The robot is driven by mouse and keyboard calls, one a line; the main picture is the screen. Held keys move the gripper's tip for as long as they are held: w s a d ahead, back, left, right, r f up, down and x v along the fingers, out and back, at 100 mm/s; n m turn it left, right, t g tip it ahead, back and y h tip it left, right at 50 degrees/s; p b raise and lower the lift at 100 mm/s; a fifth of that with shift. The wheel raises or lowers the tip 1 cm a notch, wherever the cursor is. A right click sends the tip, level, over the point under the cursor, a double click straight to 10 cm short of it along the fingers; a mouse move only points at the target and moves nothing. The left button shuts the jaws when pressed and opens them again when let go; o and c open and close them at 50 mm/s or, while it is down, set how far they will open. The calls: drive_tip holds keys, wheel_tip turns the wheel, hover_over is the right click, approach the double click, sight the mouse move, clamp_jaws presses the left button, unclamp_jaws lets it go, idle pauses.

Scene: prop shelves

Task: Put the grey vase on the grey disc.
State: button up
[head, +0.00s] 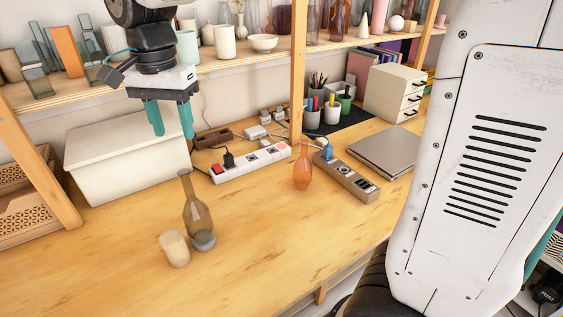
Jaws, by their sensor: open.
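The grey vase (197,214) is a smoky, brownish-grey see-through bottle with a long neck, upright on the wooden table. A small grey disc (204,244) shows at its foot. The vase's base overlaps the disc in this view and looks to be on it, but I cannot tell for sure whether it rests on it or just behind. My gripper (172,132) has two teal fingers pointing down, spread apart with nothing between them. It is above and a little left of the vase, clear of it.
A cream cup (174,248) stands close left of the vase. A white box (125,165) is behind left. A shelf (250,55) runs behind my gripper. The front table is clear.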

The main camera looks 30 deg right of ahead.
drive_tip(key=s+d+f+n, duration=0.2)
drive_tip(key=s+d+n, duration=0.2)
drive_tip(key=s+d, duration=0.4)
drive_tip(key=s+d+f+n+t, duration=0.1)
drive_tip(key=s+d+n, duration=0.3)
drive_tip(key=s+d, duration=0.4)
drive_tip(key=s+f, duration=0.1)
drive_tip(key=s, duration=0.6)
drive_tip(key=shift+s+f+n, duration=0.2)
drive_tip(key=shift+f+n, duration=0.1)
drive_tip(key=shift+n, duration=0.1)
